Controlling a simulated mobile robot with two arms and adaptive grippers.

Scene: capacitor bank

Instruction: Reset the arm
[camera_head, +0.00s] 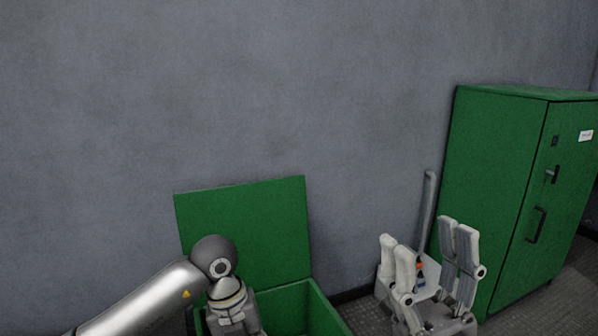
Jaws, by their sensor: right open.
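My right gripper (427,240) is at the lower right, with its pale grey fingers pointing up and spread apart. It is open, and I see nothing held between the fingers. My left arm (150,298) comes in from the lower left. Its dark round joint is in front of the green box, and the wrist part bends down to the bottom edge. The left gripper itself is out of the picture.
An open green box (320,310) with its lid (245,220) raised stands by the grey wall (250,90). A tall green cabinet (490,180) with a shut door and dark handles stands at the right. A grey pipe (429,200) rises beside it.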

